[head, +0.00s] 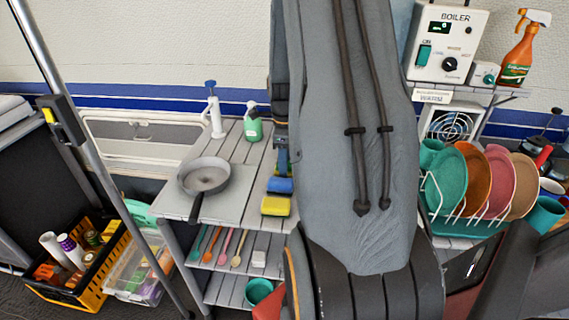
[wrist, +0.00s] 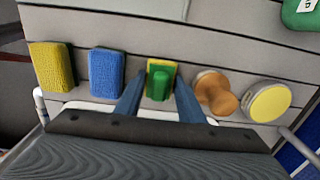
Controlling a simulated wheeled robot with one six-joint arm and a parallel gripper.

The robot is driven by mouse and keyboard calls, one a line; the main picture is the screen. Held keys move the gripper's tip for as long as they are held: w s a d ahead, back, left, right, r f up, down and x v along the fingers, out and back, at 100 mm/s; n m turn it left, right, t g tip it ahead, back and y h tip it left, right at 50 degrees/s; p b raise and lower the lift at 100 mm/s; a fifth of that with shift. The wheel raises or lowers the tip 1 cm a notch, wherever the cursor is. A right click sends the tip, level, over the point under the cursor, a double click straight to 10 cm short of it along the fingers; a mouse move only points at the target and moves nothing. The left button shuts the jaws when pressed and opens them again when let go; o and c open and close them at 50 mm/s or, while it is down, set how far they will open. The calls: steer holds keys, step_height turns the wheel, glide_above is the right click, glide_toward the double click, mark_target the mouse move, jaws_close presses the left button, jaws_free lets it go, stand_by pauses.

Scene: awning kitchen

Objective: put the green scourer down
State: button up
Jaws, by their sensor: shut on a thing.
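The green scourer (wrist: 159,86) shows in the wrist view as a green block with a yellow part at its far side. My gripper (wrist: 160,100) has its two blue fingers on either side of it, shut on it. The scourer is in line with the row of cleaning things on the grey slatted top (wrist: 225,47). I cannot tell whether it touches the top.
A blue sponge (wrist: 106,74) and a yellow sponge (wrist: 51,66) lie left of the scourer. A wooden-knobbed brush (wrist: 214,92) and a round yellow-topped thing (wrist: 269,102) are close on its right. A pan (head: 203,175) and a green bottle (head: 253,123) stand farther left.

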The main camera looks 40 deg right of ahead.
steer(key=o, duration=1.2)
steer(key=shift+f, duration=0.1)
step_height(320, 180, up, 12)
steer(key=b, duration=0.3)
steer(key=s+a+f+n, duration=0.2)
steer(key=s+a+n, duration=0.1)
steer(key=a+n, duration=0.6)
steer(key=s+a+f+n, duration=0.1)
steer(key=s+a+n, duration=0.2)
steer(key=a+n, duration=0.6)
steer(key=s+a+f+n, duration=0.2)
steer(key=s+a+n, duration=0.1)
steer(key=a+n, duration=0.7)
steer(key=shift+s+a+f+t+p, duration=0.2)
steer(key=shift+f+t+p, duration=0.1)
steer(key=shift+f+t, duration=0.1)
